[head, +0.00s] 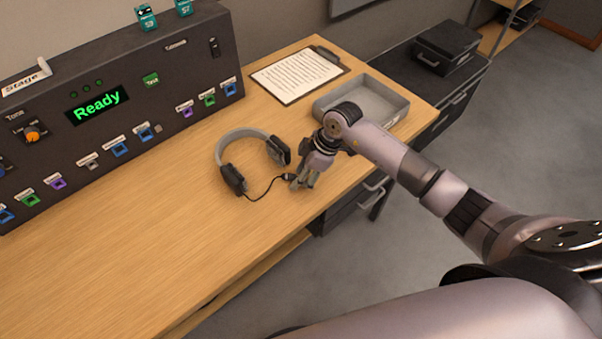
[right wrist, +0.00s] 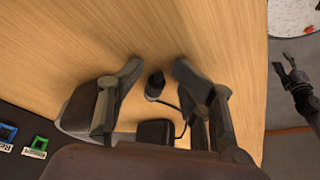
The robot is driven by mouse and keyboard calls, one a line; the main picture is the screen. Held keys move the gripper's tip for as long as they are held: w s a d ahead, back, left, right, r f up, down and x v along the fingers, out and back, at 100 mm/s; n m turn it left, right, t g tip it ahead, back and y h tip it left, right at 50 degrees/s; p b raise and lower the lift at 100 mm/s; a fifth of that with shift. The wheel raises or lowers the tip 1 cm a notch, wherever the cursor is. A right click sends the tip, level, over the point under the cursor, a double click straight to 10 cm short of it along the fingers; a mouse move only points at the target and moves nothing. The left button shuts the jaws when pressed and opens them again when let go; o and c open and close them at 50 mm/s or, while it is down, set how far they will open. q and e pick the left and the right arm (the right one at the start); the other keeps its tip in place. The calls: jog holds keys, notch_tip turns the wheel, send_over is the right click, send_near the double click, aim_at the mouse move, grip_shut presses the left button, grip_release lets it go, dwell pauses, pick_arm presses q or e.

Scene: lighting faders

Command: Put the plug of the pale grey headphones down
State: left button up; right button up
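The pale grey headphones (head: 238,134) lie on the wooden desk, with dark ear cups. A black cable runs from the near ear cup to the plug (head: 289,177), a small dark piece at my right gripper (head: 303,184). In the right wrist view the plug (right wrist: 155,85) is between the two fingers of the right gripper (right wrist: 155,72), with a gap on each side. The fingers are apart and the plug appears to be on the desk. My left gripper (right wrist: 285,66) shows small at the right of the right wrist view, past the desk edge, with its fingers apart.
A dark console (head: 120,110) with a green "Ready" display and coloured ports stands along the back. A clipboard (head: 298,75) and an open grey tray (head: 375,97) lie to the right. The desk (head: 150,240) is clear at the left and front.

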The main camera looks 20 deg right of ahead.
jog(key=shift+s+d+r, duration=0.1)
jog(key=shift+d, duration=0.1)
jog(key=v, duration=1.2)
jog(key=shift+r+b, duration=0.4)
jog(key=shift+r, duration=0.05)
